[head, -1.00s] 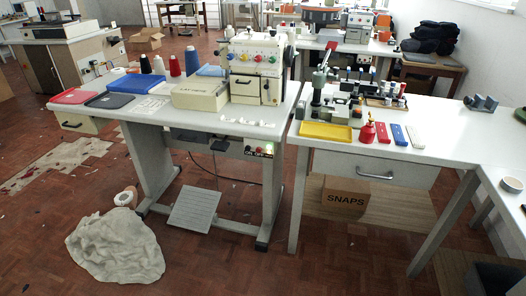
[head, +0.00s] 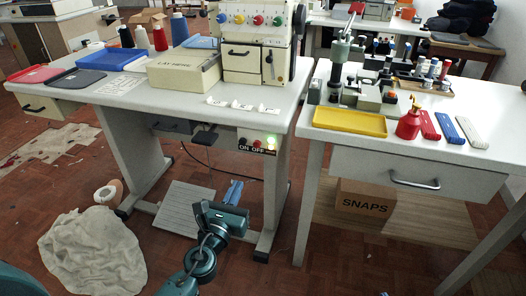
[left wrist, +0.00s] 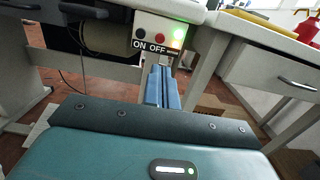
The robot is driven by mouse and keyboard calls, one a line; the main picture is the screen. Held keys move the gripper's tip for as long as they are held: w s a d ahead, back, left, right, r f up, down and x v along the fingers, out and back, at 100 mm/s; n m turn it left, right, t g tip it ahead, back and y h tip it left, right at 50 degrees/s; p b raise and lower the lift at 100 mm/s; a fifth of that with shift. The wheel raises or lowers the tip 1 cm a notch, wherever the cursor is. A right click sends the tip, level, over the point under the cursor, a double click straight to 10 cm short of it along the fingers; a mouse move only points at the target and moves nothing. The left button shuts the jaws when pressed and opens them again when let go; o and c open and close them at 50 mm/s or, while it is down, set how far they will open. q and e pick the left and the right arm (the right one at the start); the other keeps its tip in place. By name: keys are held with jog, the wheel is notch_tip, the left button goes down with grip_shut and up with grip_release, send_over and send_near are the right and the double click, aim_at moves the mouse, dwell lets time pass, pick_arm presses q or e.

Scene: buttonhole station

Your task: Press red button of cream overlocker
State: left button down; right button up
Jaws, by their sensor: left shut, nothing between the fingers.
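The cream overlocker (head: 252,58) stands on the left table, with blue, yellow, green and red dials on its front. A switch box (head: 240,137) hangs under that table's front edge, labelled ON and OFF, with a lit green lamp (head: 271,144). The red button (head: 257,141) is above OFF; it also shows in the left wrist view (left wrist: 161,34). My left gripper (head: 234,187) is shut and empty, below and apart from the switch box. In the left wrist view its blue fingers (left wrist: 162,78) point towards the box. My right gripper is not in view.
A cream box (head: 184,72), spools and trays lie on the left table. The right table has a yellow tray (head: 350,121) and a red bottle (head: 409,122). A grey pedal plate (head: 190,208) and a crumpled cloth (head: 92,255) are on the floor below.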

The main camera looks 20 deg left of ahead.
pick_arm(q)
jog(key=shift+s, duration=0.1)
jog(key=b, duration=0.1)
send_near(256, 145)
jog(key=w, duration=0.5)
jog(key=shift+w+d+r, duration=0.1)
jog(key=shift+w+d, duration=0.05)
jog(key=shift+w, duration=0.65)
jog(key=shift+w+r, duration=0.1)
